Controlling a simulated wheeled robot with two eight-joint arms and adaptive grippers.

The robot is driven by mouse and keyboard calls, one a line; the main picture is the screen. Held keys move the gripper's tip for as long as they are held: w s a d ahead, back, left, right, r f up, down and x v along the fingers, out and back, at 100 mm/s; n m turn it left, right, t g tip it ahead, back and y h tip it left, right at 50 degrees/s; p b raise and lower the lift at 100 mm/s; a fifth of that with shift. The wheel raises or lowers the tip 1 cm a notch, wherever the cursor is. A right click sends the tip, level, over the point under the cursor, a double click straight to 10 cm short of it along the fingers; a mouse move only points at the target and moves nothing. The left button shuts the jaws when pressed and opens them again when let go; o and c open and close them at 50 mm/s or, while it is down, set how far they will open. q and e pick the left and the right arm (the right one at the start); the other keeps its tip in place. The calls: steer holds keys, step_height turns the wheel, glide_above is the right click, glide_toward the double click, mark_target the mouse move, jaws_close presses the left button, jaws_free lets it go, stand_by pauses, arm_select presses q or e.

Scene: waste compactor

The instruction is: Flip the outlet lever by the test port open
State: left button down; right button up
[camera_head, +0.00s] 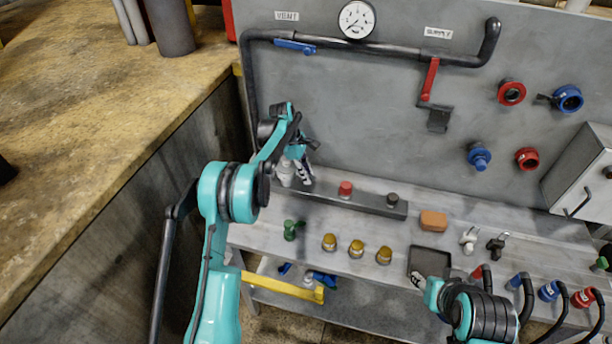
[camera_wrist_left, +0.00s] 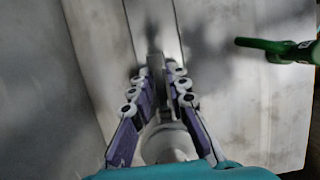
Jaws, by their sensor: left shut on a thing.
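My left gripper (camera_head: 304,172) points down at the left end of the raised ledge, in front of the back panel. In the left wrist view its purple fingers (camera_wrist_left: 160,78) are closed together on a narrow grey piece (camera_wrist_left: 155,62). The fingers hide most of this piece, and I cannot tell whether it is the outlet lever. A whitish cylinder (camera_head: 284,174) stands just left of the fingers. A green-handled fitting (camera_head: 293,229) stands on the bench below; a green handle (camera_wrist_left: 272,45) shows in the left wrist view. My right gripper (camera_head: 418,281) is low right, its fingers mostly hidden.
The back panel (camera_head: 350,100) carries a blue VENT lever (camera_head: 295,46), a red SUPPLY lever (camera_head: 430,79) and a gauge (camera_head: 357,19). The ledge has a red knob (camera_head: 345,189) and a dark knob (camera_head: 392,200). Several brass caps (camera_head: 357,248) stand on the bench.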

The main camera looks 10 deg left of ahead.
arm_select(q)
steer(key=shift+r+h, duration=0.2)
steer(key=shift+h, duration=0.55)
steer(key=shift+r+h, duration=0.15)
steer(key=shift+h, duration=0.6)
steer(key=c, duration=1.6)
jaws_free()
steer(key=shift+r, duration=0.1)
steer(key=v, duration=1.1)
steer(key=shift+a+r, duration=0.15)
steer(key=shift+a, duration=0.15)
steer(key=shift+a+r, duration=0.1)
steer(key=shift+r, duration=0.1)
